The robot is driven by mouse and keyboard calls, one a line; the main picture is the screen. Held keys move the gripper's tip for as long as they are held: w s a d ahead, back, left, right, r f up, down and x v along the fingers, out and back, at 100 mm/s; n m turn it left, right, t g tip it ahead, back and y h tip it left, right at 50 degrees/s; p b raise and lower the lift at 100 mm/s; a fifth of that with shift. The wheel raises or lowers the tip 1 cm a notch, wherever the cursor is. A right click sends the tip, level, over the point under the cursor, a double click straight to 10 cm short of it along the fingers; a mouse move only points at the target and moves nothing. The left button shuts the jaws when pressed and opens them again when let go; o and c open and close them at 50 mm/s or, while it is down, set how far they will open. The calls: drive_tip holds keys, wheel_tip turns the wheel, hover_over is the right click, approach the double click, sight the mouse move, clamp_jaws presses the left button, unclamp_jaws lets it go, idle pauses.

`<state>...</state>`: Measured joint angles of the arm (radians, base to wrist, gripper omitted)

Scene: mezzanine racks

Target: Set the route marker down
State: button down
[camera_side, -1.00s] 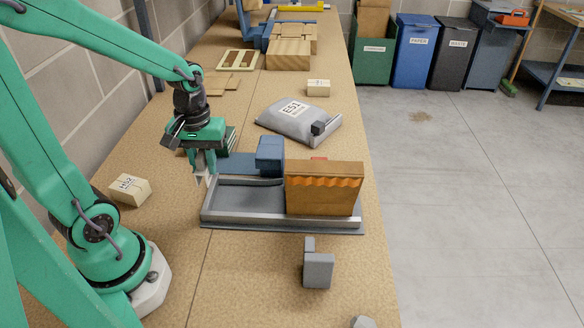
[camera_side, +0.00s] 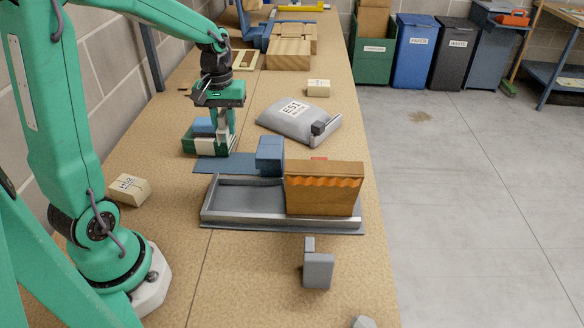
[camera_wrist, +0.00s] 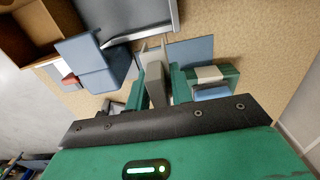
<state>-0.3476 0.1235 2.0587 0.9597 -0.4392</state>
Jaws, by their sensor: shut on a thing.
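My gripper (camera_side: 223,136) hangs at the right side of a small green box in the side view. In the wrist view my gripper (camera_wrist: 156,74) has its two teal fingers shut on a narrow grey piece (camera_wrist: 154,83), which seems to be the route marker. Its far end looks forked. In the side view it is a pale upright shape between the fingers, partly hidden. The green box (camera_side: 189,146) holds a blue block (camera_side: 204,125) and a white block (camera_side: 206,146). I cannot tell whether the grey piece touches the box or the bench.
A grey bag (camera_side: 288,118) lies right, a cream block (camera_side: 130,190) left.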

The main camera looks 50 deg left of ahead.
drive_tip(key=w+a+f, duration=0.1)
drive_tip(key=w+a, duration=0.6)
drive_tip(key=a, duration=0.4)
drive_tip(key=w+a+f, duration=0.1)
drive_tip(key=w+a, duration=0.6)
drive_tip(key=a, duration=0.4)
drive_tip(key=shift+w+f, duration=0.15)
drive_tip(key=shift+w, duration=0.05)
drive_tip(key=shift+a, duration=0.1)
drive_tip(key=s+a+f, duration=0.1)
drive_tip(key=a+f, duration=0.1)
drive_tip(key=a, duration=0.1)
drive_tip(key=s+a+f, duration=0.1)
drive_tip(key=a+f, duration=0.1)
drive_tip(key=a, duration=0.2)
drive_tip(key=s+a+f, duration=0.1)
drive_tip(key=a+f, duration=0.2)
drive_tip(key=a, duration=0.1)
drive_tip(key=shift+a, duration=0.15)
drive_tip(key=shift+f, duration=2.05)
drive_tip(key=shift+f, duration=0.15)
